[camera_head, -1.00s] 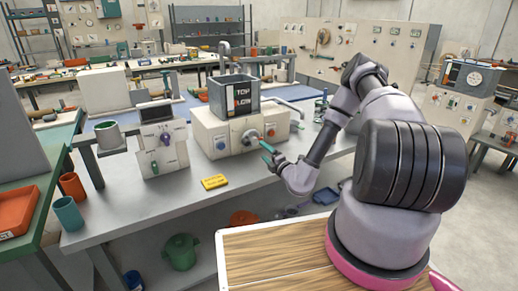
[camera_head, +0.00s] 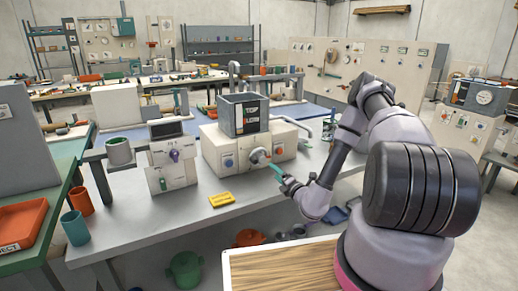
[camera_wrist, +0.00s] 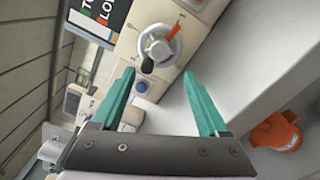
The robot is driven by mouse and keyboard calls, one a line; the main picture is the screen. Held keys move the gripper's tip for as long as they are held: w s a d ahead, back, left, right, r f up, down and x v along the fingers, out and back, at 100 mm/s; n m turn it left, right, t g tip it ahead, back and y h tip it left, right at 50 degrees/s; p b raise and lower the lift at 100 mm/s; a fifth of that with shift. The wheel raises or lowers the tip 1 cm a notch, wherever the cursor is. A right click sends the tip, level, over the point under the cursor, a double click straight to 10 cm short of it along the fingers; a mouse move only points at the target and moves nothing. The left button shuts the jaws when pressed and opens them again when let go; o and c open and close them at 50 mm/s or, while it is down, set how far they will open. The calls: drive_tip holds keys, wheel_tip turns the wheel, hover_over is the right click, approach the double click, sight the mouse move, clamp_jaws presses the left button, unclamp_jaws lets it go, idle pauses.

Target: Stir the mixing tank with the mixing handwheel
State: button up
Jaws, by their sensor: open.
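The mixing tank (camera_head: 243,114) is a dark grey square vessel with a label on its front, set on a cream machine base on the bench. The mixing handwheel (camera_head: 259,156) is on the front of that base. In the wrist view the handwheel (camera_wrist: 159,45) is a pale wheel with a dark knob at its lower left and an orange-red part at its upper right. My gripper (camera_head: 271,167) is close in front of the wheel. In the wrist view its green fingers (camera_wrist: 160,80) are open and empty, and the wheel lies beyond the tips, apart from them.
A blue knob (camera_head: 228,162) is left of the wheel on the base. A yellow block (camera_head: 221,199) lies on the bench near its front edge. A cream control unit (camera_head: 171,155) stands to the left. Orange (camera_head: 81,200) and teal (camera_head: 75,228) cups stand further left. The bench front is mostly clear.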

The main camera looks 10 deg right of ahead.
sight(263, 160)
drive_tip(key=n, duration=0.3)
drive_tip(key=shift+w+r, duration=0.15)
drive_tip(key=shift+w, duration=0.05)
drive_tip(key=shift+w+d+n, duration=0.1)
drive_tip(key=shift+w+n, duration=0.1)
drive_tip(key=shift+n, duration=0.2)
drive_tip(key=x, duration=1)
drive_tip(key=shift+w, duration=0.25)
clamp_jaws()
